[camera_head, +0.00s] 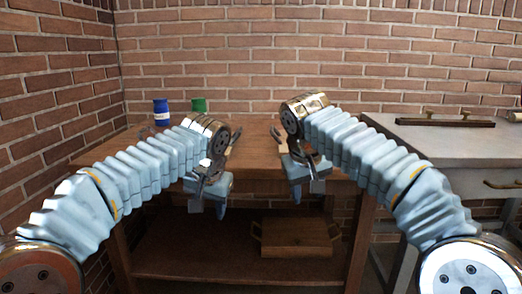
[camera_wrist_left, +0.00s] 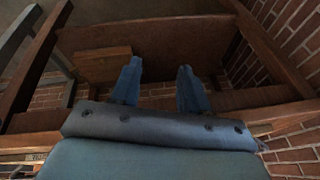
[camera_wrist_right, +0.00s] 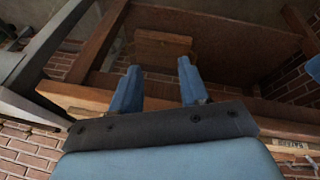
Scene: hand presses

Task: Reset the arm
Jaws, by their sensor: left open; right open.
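My left gripper (camera_head: 208,198) hangs in front of the wooden table's front edge, left of centre in the head view. Its two blue fingers show apart and empty in the left wrist view (camera_wrist_left: 157,88). My right gripper (camera_head: 306,188) hangs in front of the same table, right of centre. Its fingers are also apart with nothing between them in the right wrist view (camera_wrist_right: 156,92). Both arms reach in from the sides and the grippers are clear of each other.
The wooden table (camera_head: 255,150) has a lower shelf (camera_head: 190,262) with a wooden box (camera_head: 296,238) on it. A blue can (camera_head: 161,110) and a green can (camera_head: 199,104) stand at its back left. A grey table (camera_head: 450,145) with a dark bar (camera_head: 445,122) stands at right.

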